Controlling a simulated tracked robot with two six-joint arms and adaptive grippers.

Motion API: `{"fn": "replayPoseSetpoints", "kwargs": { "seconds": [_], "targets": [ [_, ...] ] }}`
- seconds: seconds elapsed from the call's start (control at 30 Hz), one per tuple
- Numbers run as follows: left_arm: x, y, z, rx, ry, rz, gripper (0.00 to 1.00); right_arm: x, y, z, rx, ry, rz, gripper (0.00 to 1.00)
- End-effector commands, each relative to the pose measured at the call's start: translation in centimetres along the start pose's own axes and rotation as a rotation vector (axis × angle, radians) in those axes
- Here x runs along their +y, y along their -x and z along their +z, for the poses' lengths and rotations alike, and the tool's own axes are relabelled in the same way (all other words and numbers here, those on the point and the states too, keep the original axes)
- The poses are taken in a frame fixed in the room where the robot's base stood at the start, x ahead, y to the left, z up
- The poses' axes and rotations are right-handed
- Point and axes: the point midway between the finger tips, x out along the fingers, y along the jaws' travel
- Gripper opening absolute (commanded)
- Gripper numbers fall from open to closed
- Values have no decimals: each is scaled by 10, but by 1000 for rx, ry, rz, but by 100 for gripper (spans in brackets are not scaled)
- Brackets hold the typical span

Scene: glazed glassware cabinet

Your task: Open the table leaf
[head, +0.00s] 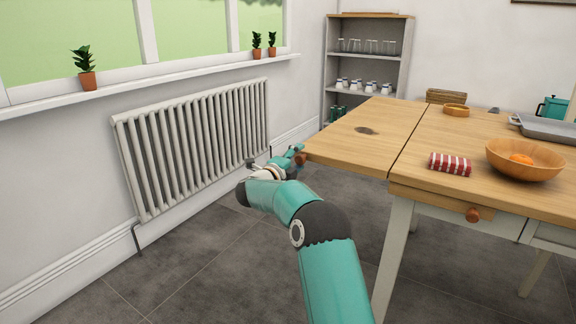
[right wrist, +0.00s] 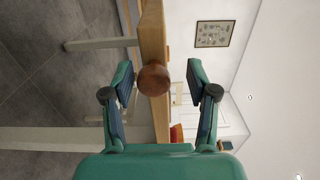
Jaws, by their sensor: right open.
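The table leaf (head: 345,145) is the wooden left part of the table top, divided from the rest by a dark seam. It looks level with the top. A round wooden knob (head: 301,158) sits on its near left edge. My right gripper (head: 292,157) is at this knob. In the right wrist view the knob (right wrist: 153,79) lies between the spread fingers of the right gripper (right wrist: 160,75), nearer the left finger; contact cannot be told. The jaws are open and hold nothing. My left gripper is not in view.
The main table top (head: 430,150) carries a striped red cloth roll (head: 450,164), a wooden bowl (head: 525,165) and a grey tray (head: 545,128). A drawer knob (head: 473,214) sticks out in front. A radiator (head: 195,145) lines the left wall. Open floor lies between radiator and table.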

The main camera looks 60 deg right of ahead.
Motion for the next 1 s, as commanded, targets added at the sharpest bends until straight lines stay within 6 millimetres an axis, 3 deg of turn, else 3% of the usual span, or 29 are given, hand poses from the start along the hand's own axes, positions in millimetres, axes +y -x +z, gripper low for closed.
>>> {"fn": "replayPoseSetpoints", "kwargs": {
  "seconds": [0.5, 0.7, 1.0],
  "targets": [
    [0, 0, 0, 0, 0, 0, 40, -1, 94, 1, -3, -3, -2, 58],
    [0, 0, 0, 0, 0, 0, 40, -1, 110, -1, 0, -3, -4, 58],
    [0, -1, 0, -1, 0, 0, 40, -1, 112, -1, 2, -3, -4, 58]
  ]
}}
